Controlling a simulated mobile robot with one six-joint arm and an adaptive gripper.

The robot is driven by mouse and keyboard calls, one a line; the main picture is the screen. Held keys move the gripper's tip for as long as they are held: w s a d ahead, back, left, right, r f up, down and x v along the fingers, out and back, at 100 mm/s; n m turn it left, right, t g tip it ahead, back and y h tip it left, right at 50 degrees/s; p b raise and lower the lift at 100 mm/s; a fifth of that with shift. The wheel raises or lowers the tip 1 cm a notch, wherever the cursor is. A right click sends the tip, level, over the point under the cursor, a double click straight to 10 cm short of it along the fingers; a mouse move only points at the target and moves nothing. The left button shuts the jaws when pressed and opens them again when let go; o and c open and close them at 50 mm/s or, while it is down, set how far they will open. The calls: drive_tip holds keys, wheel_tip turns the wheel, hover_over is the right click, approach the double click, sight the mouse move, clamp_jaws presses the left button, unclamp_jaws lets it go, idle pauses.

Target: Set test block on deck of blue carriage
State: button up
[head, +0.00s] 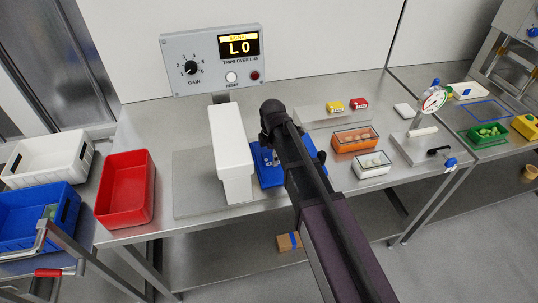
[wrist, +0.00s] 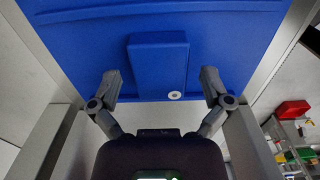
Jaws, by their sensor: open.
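The blue carriage (head: 267,177) sits beside the white arch-like housing, partly hidden behind my arm. In the wrist view a blue panel (wrist: 230,40) fills the top, with a raised blue block (wrist: 158,52) like a handle on it. My gripper (wrist: 160,90) is open, with one finger on each side of this raised block and a gap at both sides. The gripper is hidden by my arm in the head view. A small yellow block (head: 334,107) and a small red block (head: 359,103) lie at the back of the table; I cannot tell which is the test block.
The white housing (head: 232,155) stands left of the carriage, below a control box (head: 212,58) reading L0. A red bin (head: 126,190) is at the left. An orange box (head: 355,140), a clear box (head: 371,165) and a dial gauge stand (head: 425,145) are at the right.

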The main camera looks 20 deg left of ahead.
drive_tip(key=shift+r, duration=0.1)
wheel_tip(320, 180, up, 12)
drive_tip(key=p, duration=1.2)
idle(0.3)
drive_tip(key=shift+r, duration=0.1)
idle(0.8)
drive_tip(key=shift+d, duration=0.1)
drive_tip(key=s+d+m, duration=0.2)
drive_tip(key=d+m, duration=0.6)
drive_tip(key=d, duration=0.4)
drive_tip(key=s+d+m, duration=0.3)
drive_tip(key=d+m, duration=0.5)
drive_tip(key=d, duration=0.4)
drive_tip(key=s+d+m, duration=0.2)
drive_tip(key=d+m, duration=0.6)
drive_tip(key=d, duration=0.4)
drive_tip(key=shift+s+d, duration=0.25)
drive_tip(key=shift+d, duration=0.05)
